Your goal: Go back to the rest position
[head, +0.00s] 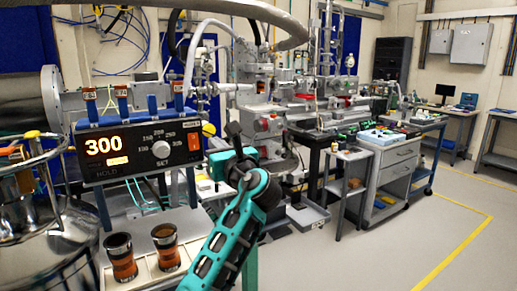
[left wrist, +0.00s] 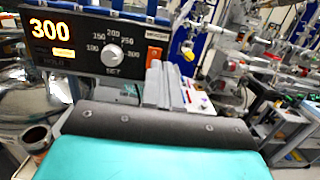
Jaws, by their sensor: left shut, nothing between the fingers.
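My left arm (head: 228,232), teal with dark joints, rises from the bottom middle of the head view. My left gripper (head: 234,131) is at its dark upper end, right of the controller box and apart from it in the picture. The gripper is shut and holds nothing. In the left wrist view, a teal and dark grey part of my own arm fills the bottom, and the fingertips cannot be made out. My right gripper is not in view.
A controller (head: 137,148) with a lit "300" display and a knob stands at left; it also shows in the left wrist view (left wrist: 80,52). Two amber vials (head: 121,258) (head: 165,248) stand below it. A grey drawer cart (head: 397,163) is at right. Floor (head: 400,235) at lower right is clear.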

